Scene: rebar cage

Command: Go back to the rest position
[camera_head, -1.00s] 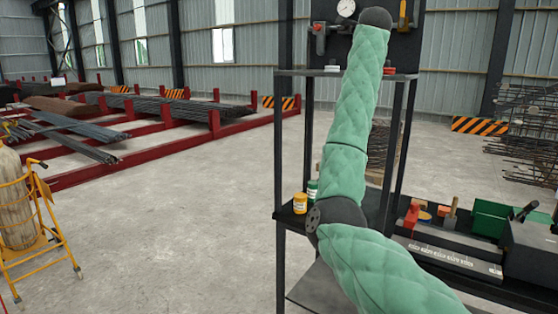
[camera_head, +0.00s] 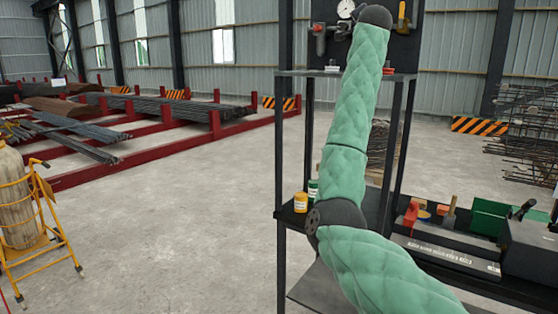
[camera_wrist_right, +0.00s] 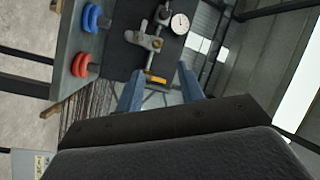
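My right arm, in a green quilted sleeve, rises in front of the black rack in the head view. Its gripper does not show in that view. In the right wrist view my right gripper (camera_wrist_right: 159,70) has its two blue fingers spread apart, with nothing held between them. A panel with a gauge (camera_wrist_right: 180,23) and a grey valve (camera_wrist_right: 143,40) shows beyond the fingers. My left gripper is not in view.
A workbench (camera_head: 450,258) with tools is at the right. A yellow cylinder cart (camera_head: 62,235) stands at the left. Open concrete floor (camera_head: 190,220) lies between.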

